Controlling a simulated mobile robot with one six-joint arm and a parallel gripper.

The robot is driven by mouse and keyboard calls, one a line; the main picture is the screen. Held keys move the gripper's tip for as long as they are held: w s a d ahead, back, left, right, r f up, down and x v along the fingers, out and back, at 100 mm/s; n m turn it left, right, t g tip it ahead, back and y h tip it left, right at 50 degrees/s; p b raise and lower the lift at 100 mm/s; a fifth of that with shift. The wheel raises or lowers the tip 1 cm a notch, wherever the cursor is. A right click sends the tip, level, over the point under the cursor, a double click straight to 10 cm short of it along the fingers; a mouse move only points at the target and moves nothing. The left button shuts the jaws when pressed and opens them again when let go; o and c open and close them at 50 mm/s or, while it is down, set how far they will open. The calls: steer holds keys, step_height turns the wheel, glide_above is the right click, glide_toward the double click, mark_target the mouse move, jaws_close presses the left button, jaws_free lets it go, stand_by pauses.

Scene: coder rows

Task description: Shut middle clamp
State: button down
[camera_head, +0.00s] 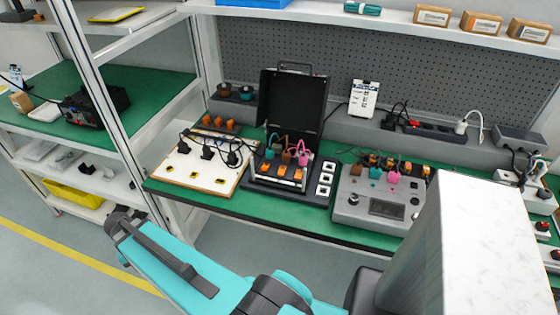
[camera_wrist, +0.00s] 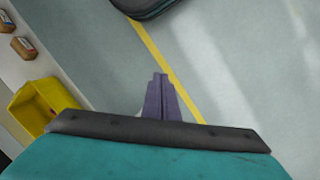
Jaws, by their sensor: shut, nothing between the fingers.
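An open black case (camera_head: 291,104) stands on the green bench top, its lid raised. A row of orange clamp-like parts lies along its front; the middle one (camera_head: 281,170) sits between two others. Coloured plugs and cables sit behind them. Whether these clamps are open or shut is too small to tell. Other orange parts show on the white board (camera_head: 178,172) to the left and the grey device (camera_head: 350,205) to the right. My gripper (camera_wrist: 161,78) shows in the wrist view with its purple fingers together and empty, over the floor, away from the bench. No clamp shows in the wrist view.
A strip with square white sockets (camera_head: 325,178) is right of the case. The shelf (camera_head: 400,25) with small boxes runs above. A shelf post (camera_head: 105,95) stands at left. A yellow bin (camera_wrist: 24,110) is left in the wrist view. The floor before the bench is open.

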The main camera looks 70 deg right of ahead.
steer(key=d+r+m+t+h, duration=0.1)
steer(key=d+r+m, duration=0.5)
steer(key=d+r, duration=0.4)
steer(key=d+r+m, duration=0.5)
steer(key=d+r, duration=0.3)
steer(key=d, duration=0.4)
steer(key=s+d+r+m+g, duration=0.1)
steer(key=s+d+r+m, duration=0.7)
steer(key=s, duration=0.4)
steer(key=s+d+r+m+g, duration=0.1)
steer(key=s+d+r+m, duration=0.7)
steer(key=s+d, duration=0.3)
steer(key=shift+s+r+b, duration=0.3)
steer(key=shift+s+r, duration=0.05)
steer(key=shift+s, duration=0.7)
steer(key=shift+d+f, duration=0.1)
steer(key=shift+f, duration=0.05)
steer(key=p, duration=0.2)
glide_above(283, 168)
steer(key=w+a, duration=0.1)
steer(key=shift+a+f, duration=0.2)
steer(key=shift+f, duration=4.2)
steer(key=shift+d+f+p, duration=0.25)
steer(key=shift+f+p, duration=0.15)
steer(key=shift+f, duration=0.7)
steer(key=shift+d+f+p, duration=0.25)
steer(key=shift+f+p, duration=0.1)
steer(key=shift+f, duration=0.75)
